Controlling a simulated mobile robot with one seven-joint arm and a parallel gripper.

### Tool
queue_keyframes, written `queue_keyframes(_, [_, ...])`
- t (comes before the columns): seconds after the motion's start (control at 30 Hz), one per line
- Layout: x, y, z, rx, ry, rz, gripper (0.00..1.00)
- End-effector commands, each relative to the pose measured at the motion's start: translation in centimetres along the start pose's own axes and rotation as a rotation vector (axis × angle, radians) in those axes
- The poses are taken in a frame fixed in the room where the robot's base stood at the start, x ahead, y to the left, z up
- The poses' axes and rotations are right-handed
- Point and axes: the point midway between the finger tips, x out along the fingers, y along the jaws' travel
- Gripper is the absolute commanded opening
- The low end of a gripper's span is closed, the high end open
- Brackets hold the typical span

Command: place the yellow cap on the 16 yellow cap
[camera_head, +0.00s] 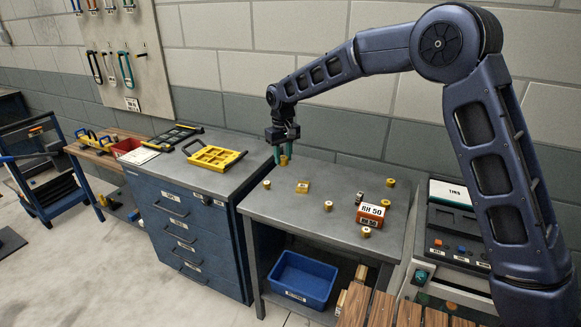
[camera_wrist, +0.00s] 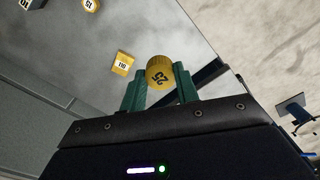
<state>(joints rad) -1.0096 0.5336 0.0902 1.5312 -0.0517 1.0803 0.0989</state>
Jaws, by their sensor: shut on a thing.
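My gripper (camera_head: 283,152) is shut on a round yellow cap (camera_head: 284,161) and holds it above the back left part of the grey table. In the wrist view the held cap (camera_wrist: 158,73) sits between the green fingers, with a number that looks like 25 on its face. Several other small yellow caps stand apart on the table: one at the left (camera_head: 267,184), one in the middle (camera_head: 328,206), one at the front (camera_head: 366,232) and one at the back right (camera_head: 390,182). Their numbers are too small to read here, so I cannot tell which is the 16.
A yellow block (camera_head: 302,187) lies near the gripper; it also shows in the wrist view (camera_wrist: 123,63). An orange-and-white RH 50 block (camera_head: 371,212) stands at the table's right. A yellow tray (camera_head: 215,158) lies on the left cabinet. A blue bin (camera_head: 301,279) sits below.

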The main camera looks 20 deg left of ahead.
Motion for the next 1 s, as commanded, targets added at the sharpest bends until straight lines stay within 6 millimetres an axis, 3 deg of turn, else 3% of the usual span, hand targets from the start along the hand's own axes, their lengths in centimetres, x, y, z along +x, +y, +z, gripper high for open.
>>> queue_keyframes(0.23, [-0.8, 0.5, 0.0, 0.007, 0.001, 0.0, 0.1])
queue_keyframes(0.37, [-0.9, 3.0, -0.1, 0.041, 0.002, 0.0, 0.1])
queue_keyframes(0.67, [-1.6, 15.2, 1.0, 0.208, 0.002, 0.0, 0.1])
queue_keyframes(1.0, [-2.4, 29.4, 4.8, 0.412, 0.001, 0.0, 0.1])
